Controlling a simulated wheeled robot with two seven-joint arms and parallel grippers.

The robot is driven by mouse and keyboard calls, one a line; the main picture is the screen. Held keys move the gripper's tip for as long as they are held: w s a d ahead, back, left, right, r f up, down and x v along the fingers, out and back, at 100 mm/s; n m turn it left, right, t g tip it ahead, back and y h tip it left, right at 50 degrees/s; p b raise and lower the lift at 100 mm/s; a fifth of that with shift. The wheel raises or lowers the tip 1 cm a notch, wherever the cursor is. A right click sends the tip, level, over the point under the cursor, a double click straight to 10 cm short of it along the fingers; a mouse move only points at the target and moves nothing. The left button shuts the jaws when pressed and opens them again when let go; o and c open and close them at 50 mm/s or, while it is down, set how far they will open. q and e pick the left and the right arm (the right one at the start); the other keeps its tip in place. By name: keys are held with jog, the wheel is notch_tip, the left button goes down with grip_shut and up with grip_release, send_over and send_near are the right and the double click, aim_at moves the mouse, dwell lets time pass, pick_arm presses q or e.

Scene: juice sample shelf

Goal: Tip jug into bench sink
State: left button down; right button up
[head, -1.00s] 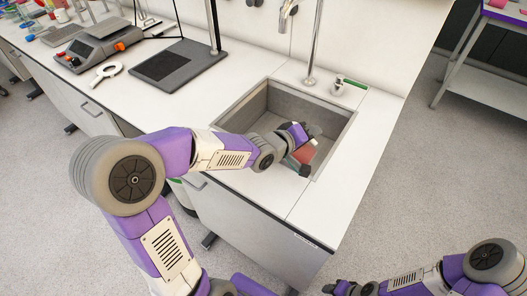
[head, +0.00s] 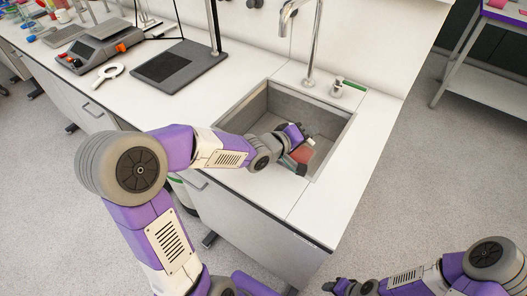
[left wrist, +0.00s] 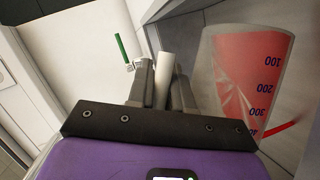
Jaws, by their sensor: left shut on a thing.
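My left gripper (head: 299,145) is over the grey bench sink (head: 325,108), shut on the pale handle (left wrist: 165,72) of the jug (head: 302,154). In the left wrist view, the clear jug (left wrist: 248,70) holds red liquid and has dark volume marks that read upside down. It sits right of the fingers and looks tilted. In the head view the gripper partly hides it, and I cannot see whether liquid is leaving it. My right gripper (head: 337,287) is low at the bottom right, away from the bench; its fingers are too small to read.
A tall metal tap (head: 314,45) stands behind the sink. A small green-and-white item (head: 347,84) is at the sink's back right corner. A dark stand base (head: 178,65), a white ring-shaped item (head: 107,74) and a grey instrument (head: 95,48) are on the bench to the left.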

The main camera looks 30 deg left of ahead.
pick_arm(q)
jog(key=shift+a+r+n+h+p, duration=0.1)
jog(key=shift+a+n+h+p, duration=0.25)
jog(key=shift+p, duration=0.65)
dwell(0.3)
jog(key=shift+w+a+r+n+t+h+p, duration=0.1)
jog(key=shift+a+r+n+p, duration=0.15)
jog(key=shift+a+p, duration=0.6)
jog(key=shift+a+r+n+t+h+p, duration=0.15)
jog(key=shift+a+r+p, duration=0.1)
jog(key=shift+p, duration=1.25)
jog(key=shift+w+a+r+n+t+h+p, duration=0.2)
jog(key=shift+a+p, duration=0.35)
jog(key=shift+p, duration=0.6)
jog(key=shift+s+a, duration=0.1)
jog(key=shift+a, duration=0.05)
jog(key=shift+a+f+n+p, duration=0.15)
jog(key=shift+a+n+p, duration=0.25)
jog(key=shift+p, duration=0.5)
